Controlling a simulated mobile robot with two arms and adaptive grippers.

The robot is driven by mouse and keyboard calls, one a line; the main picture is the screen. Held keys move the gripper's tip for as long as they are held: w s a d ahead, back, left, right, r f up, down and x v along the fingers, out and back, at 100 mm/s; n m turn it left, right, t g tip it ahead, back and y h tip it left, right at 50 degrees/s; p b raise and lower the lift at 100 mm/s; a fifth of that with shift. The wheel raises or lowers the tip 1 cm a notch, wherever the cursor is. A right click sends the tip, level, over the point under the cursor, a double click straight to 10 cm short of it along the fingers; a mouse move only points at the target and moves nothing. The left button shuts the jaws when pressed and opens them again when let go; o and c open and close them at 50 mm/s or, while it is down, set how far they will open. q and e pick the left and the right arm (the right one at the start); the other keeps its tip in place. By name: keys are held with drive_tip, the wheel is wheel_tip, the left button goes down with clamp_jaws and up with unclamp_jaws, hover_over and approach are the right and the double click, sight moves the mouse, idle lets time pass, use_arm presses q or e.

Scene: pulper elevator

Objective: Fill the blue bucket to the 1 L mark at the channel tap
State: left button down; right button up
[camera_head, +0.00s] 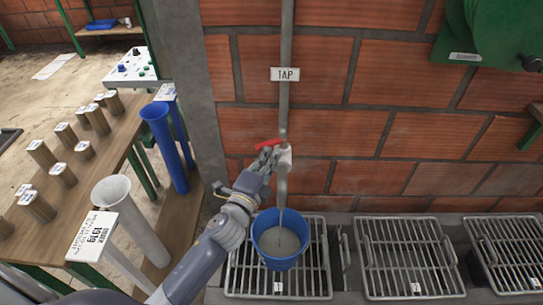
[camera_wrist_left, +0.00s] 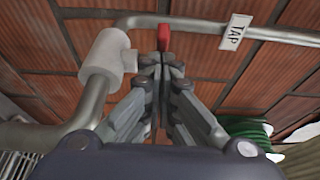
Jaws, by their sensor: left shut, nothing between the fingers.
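The blue bucket (camera_head: 278,254) stands upright on the left metal grate under the tap spout. Greyish water (camera_head: 279,241) lies inside it, and a thin stream falls from the spout into it. I cannot read a 1 L mark. The tap (camera_head: 284,158) has a red lever (camera_head: 268,144) pointing left in the head view. My left gripper (camera_head: 268,157) is shut and empty, with its fingertips at the lever. In the left wrist view the shut fingers (camera_wrist_left: 162,62) are just below the red lever (camera_wrist_left: 163,37), beside the pale tap body (camera_wrist_left: 108,60). My right gripper is not in view.
More grates (camera_head: 410,256) lie to the right of the bucket. A wooden bench (camera_head: 100,180) with several wooden cylinders stands at the left. A blue tube (camera_head: 165,145) and a grey tube (camera_head: 130,217) stand near it. A brick wall (camera_head: 350,130) is behind the tap.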

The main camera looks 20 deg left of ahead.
sight(259, 151)
use_arm(q)
drive_tip(key=shift+a+m+h, duration=0.25)
drive_tip(key=shift+m+h, duration=0.05)
drive_tip(key=shift+h, duration=0.2)
drive_tip(key=shift+r+p, duration=0.1)
drive_tip(key=shift+p, duration=0.25)
drive_tip(key=shift+w+a, duration=0.15)
drive_tip(key=shift+a, duration=0.05)
drive_tip(key=shift+w+a+p, duration=0.15)
drive_tip(key=shift+w+a, duration=0.15)
drive_tip(key=shift+a, duration=0.3)
drive_tip(key=shift+w+a+p, duration=0.15)
drive_tip(key=shift+w+a, duration=0.1)
drive_tip(key=shift+a, duration=0.4)
